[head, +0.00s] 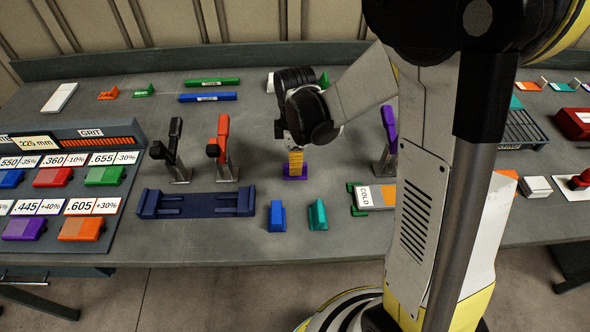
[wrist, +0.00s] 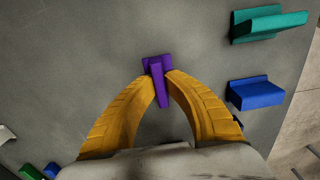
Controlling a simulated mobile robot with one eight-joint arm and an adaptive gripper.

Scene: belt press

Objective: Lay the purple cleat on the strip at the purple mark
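The purple cleat (head: 296,177) is a flat base with an upright rib, near the middle of the grey bench. In the wrist view the cleat (wrist: 158,83) sits between the two yellow fingertips of my gripper (wrist: 160,75). The fingertips close on the rib from both sides. In the head view my gripper (head: 296,157) points down onto the cleat, which appears at bench level; I cannot tell whether it is touching the bench. I cannot make out a strip with a purple mark in either view.
A blue cleat (head: 276,217) and a teal cleat (head: 317,215) stand in front. An empty dark blue cradle (head: 197,203) lies left, below black-handled (head: 174,145) and red-handled (head: 223,140) clamps. A purple-handled clamp (head: 388,128) and a plate marked COLD (head: 372,196) are right.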

